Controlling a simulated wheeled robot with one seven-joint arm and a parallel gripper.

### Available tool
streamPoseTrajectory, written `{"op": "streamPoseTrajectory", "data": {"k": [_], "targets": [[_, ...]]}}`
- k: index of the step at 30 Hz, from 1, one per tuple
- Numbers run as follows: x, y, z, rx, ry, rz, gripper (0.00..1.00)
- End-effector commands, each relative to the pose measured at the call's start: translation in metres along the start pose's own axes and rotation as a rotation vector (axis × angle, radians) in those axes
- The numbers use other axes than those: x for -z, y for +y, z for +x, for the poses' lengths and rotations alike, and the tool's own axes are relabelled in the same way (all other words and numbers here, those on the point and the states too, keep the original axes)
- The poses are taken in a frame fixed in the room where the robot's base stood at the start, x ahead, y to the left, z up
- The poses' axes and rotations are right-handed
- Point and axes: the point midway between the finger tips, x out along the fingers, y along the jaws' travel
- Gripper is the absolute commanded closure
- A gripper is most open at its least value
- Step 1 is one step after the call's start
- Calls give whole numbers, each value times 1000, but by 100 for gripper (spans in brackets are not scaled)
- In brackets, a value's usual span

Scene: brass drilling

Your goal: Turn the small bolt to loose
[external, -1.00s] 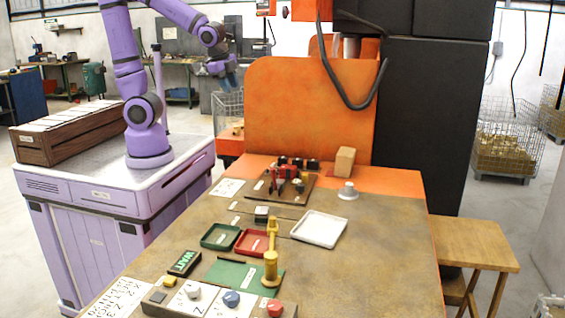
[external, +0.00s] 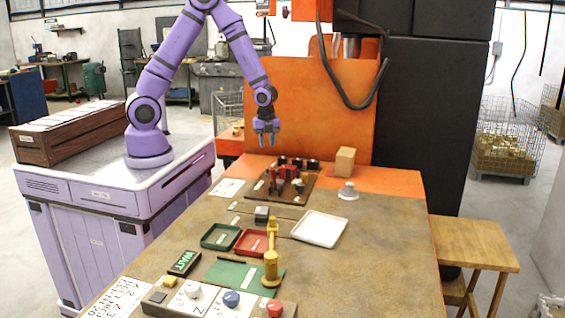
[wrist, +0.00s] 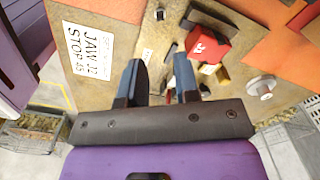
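My gripper (external: 266,142) points down above the far part of the table, over the dark fixture board (external: 262,196) with red and black clamp parts (external: 291,180). It is higher than the board and apart from it. In the wrist view my gripper (wrist: 160,66) has its two blue fingers apart, with nothing held between them. Beyond the fingertips lie a red block (wrist: 208,44) with a white mark, a dark bar and small brass-coloured pieces. I cannot tell which small part is the bolt, or whether it is tight or loose.
A wooden block (external: 345,161) and a grey knob-like piece (external: 348,191) stand right of the board. Nearer are a green tray (external: 203,243), a red tray (external: 237,250), a white tray (external: 343,232) and a brass post (external: 271,267). An orange machine panel (external: 305,110) rises behind.

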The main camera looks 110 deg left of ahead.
Motion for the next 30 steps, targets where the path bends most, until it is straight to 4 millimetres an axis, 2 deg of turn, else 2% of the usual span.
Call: {"op": "streamPoseTrajectory", "data": {"k": [8, 21, 30], "targets": [[0, -1, 22, -7, 7, 12, 71], [1, 0, 94, -7, 6, 11, 71], [0, 0, 112, -5, 5, 10, 71]]}}
